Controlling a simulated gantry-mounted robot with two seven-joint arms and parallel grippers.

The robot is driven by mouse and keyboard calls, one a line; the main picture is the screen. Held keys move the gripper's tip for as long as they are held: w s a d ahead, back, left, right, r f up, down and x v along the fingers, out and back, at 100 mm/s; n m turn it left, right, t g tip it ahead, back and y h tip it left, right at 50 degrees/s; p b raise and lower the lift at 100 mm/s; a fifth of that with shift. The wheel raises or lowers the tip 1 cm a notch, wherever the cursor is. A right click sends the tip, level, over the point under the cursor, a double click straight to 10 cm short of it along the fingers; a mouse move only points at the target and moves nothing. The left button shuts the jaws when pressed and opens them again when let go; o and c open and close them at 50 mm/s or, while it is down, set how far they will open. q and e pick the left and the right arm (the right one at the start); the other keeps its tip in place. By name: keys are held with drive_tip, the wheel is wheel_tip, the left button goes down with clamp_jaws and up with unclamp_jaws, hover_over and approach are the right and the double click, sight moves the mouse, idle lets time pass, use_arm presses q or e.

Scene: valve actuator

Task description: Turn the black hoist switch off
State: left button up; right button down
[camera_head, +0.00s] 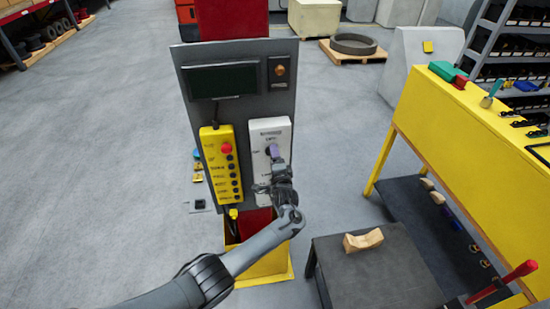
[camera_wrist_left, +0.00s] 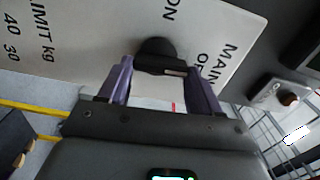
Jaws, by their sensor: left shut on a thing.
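The black hoist switch (camera_wrist_left: 155,48) is a round knob with a raised bar on a white labelled plate (camera_wrist_left: 85,30). In the left wrist view, "ON", "MAIN" and part of another word are readable around it. A pale mark shows near the right end of the bar. My left gripper (camera_wrist_left: 164,72) has its purple fingers on both sides of the bar and is shut on it. In the head view, my left gripper (camera_head: 273,152) is at the white switch box (camera_head: 271,128) and hides the knob. My right gripper is not in view.
The grey panel (camera_head: 287,93) also carries a yellow button box (camera_head: 212,150) with a red button, a dark display (camera_head: 220,80) and an orange-lit unit (camera_head: 279,70). A black table (camera_head: 370,280) with a wooden block (camera_head: 363,240) and a yellow bench (camera_head: 470,150) stand to the right.

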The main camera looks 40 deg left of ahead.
use_arm(q)
drive_tip(key=o, duration=1.1)
drive_tip(key=shift+c, duration=0.2)
drive_tip(key=shift+d, duration=0.1)
drive_tip(key=v, duration=1)
drive_tip(key=shift+s+d, duration=0.25)
